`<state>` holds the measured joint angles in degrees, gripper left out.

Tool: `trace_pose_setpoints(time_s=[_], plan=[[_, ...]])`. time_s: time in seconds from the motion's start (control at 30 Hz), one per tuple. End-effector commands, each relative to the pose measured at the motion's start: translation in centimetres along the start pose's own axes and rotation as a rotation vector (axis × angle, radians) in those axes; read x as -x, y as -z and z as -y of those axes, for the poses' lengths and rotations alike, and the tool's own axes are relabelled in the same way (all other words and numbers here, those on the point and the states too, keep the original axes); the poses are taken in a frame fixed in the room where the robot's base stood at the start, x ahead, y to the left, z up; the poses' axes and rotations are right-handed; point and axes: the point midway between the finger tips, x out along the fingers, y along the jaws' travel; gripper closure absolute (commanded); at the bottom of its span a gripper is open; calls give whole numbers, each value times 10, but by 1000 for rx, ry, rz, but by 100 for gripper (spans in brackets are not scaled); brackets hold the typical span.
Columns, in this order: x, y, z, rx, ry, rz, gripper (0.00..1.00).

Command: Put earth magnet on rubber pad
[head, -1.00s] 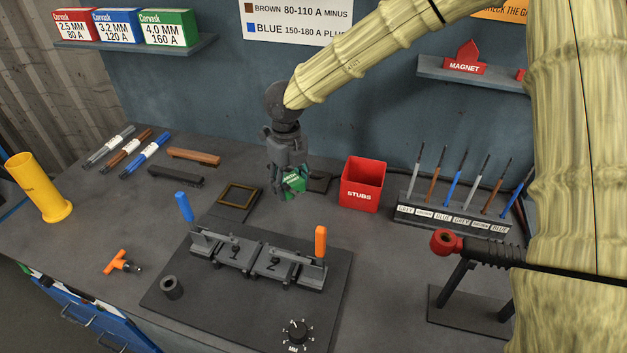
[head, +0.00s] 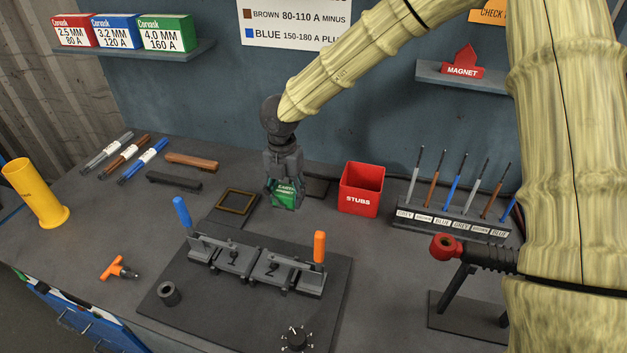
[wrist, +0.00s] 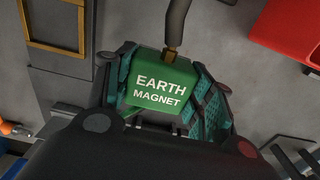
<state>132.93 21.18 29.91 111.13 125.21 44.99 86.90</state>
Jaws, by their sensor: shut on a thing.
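The earth magnet (head: 285,194) is a green block with white lettering. My gripper (head: 283,204) is shut on it, its fingers on both sides. In the wrist view the magnet (wrist: 158,92) sits between the teal finger pads, label showing, with a grey cable or stem at its top edge. It is behind the clamp fixture; I cannot tell if it touches the bench. A dark flat pad with a gold-brown square outline (head: 236,203) lies left of it, and shows at upper left in the wrist view (wrist: 57,54). Another dark flat piece (head: 318,186) lies behind it, partly hidden.
A red STUBS bin (head: 361,190) stands to the right. The clamp fixture with blue and orange handles (head: 249,264) is in front. A rod rack (head: 452,219) is at the right, and a brown bar (head: 191,161) lies at the left back.

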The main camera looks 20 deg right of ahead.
Motion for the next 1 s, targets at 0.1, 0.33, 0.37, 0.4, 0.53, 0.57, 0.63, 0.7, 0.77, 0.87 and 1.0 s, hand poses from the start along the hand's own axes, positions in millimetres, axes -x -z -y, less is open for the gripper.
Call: trace_pose_setpoints(time_s=[0.1,0.33,0.37,0.4,0.53,0.57,0.63,0.7,0.77,0.87,1.0], plan=[[2,-20,4,-5,-1,0,97],[-2,-61,14,-3,-1,1,97],[-2,-66,15,-3,-1,1,97],[-3,-74,17,-3,0,1,97],[-5,-97,22,-1,-1,1,97],[-6,-102,23,-2,-1,1,97],[-7,-114,26,-2,-1,1,97],[-8,-126,29,-2,-1,1,97],[-10,-134,30,-2,-1,1,97],[-11,-143,32,0,-1,1,97],[-13,-149,34,1,-1,2,97]])
